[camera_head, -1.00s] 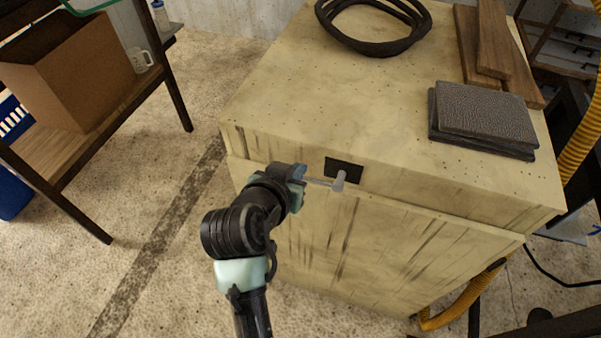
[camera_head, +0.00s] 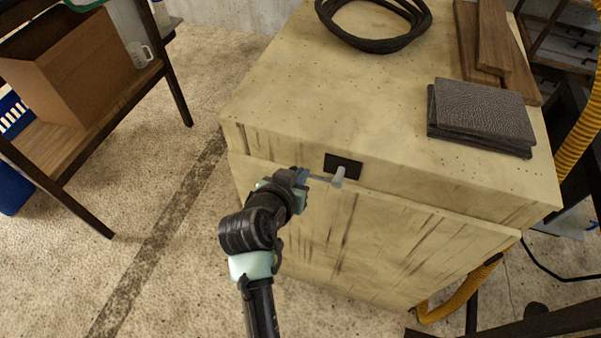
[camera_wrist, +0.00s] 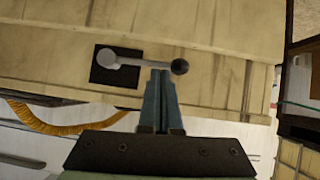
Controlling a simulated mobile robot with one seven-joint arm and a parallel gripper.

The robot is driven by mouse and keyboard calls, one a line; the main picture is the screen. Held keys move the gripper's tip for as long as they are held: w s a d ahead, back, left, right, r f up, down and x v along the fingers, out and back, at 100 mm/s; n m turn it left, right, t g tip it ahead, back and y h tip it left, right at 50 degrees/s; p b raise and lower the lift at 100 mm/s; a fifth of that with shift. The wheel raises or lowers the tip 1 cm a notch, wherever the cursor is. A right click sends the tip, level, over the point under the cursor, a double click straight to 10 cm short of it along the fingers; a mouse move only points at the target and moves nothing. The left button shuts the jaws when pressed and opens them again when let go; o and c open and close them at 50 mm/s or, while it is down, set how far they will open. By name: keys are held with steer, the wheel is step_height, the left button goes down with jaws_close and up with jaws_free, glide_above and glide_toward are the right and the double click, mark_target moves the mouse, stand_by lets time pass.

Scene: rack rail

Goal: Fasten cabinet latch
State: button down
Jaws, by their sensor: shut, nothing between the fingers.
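The cabinet (camera_head: 310,235) is a pale, worn box with a seam across its front below the top. The latch is a pale grey lever (camera_head: 322,179) on a black plate (camera_head: 350,163) near the top of the front. The lever lies roughly level, pointing left from the plate. In the wrist view the lever (camera_wrist: 145,65) runs right from the plate (camera_wrist: 108,76) to a dark round knob (camera_wrist: 180,66). My gripper (camera_head: 303,177) is at the lever's free end. Its fingers (camera_wrist: 160,72) are together, tips against or just beside the lever near the knob; contact is unclear.
On the cabinet top are a black coil (camera_head: 372,42), wooden boards (camera_head: 490,45) and dark folded material (camera_head: 480,112). A yellow hose (camera_head: 575,130) runs down the right side. A shelf with a cardboard box (camera_head: 75,70) stands left. The floor between is clear.

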steer(key=shift+a+f+n+h+b, duration=0.15)
steer(key=shift+f+n+h+b, duration=0.15)
steer(key=shift+f+b, duration=0.05)
steer(key=f+n+h+b, duration=0.1)
steer(key=f+b, duration=0.1)
steer(key=f+n+h+b, duration=0.2)
steer(key=b, duration=0.1)
steer(key=f+n+h+b, duration=0.1)
steer(key=f+h+b, duration=0.1)
steer(key=shift+d+n+g+b, duration=0.3)
steer(key=shift+b, duration=0.1)
steer(key=shift+s+d+f+n+h+b, duration=0.1)
steer(key=shift+d+f+n+h+b, duration=0.25)
steer(key=shift+b, duration=0.3)
steer(key=shift+s+d+f+n+h+b, duration=0.15)
steer(key=shift+f+n+h+b, duration=0.2)
steer(key=shift+n+h+b, duration=0.25)
steer(key=shift+s+d+f+n+h+b, duration=0.1)
steer(key=shift+d+f+n+h+b, duration=0.35)
steer(key=shift+b, duration=0.3)
steer(key=shift+s+d+f+n+t+h+b, duration=0.15)
steer(key=shift+d+n+t+h+b, duration=0.15)
steer(key=shift+n+b, duration=0.2)
steer(key=shift+s+d+f+n+t+h+b, duration=0.1)
steer(key=shift+d+f+n+t+h+b, duration=0.1)
steer(key=shift+d+n+h+b, duration=0.3)
steer(key=shift+d+n, duration=0.2)
steer(key=shift+n, duration=0.4)
steer(key=shift+t+b, duration=0.3)
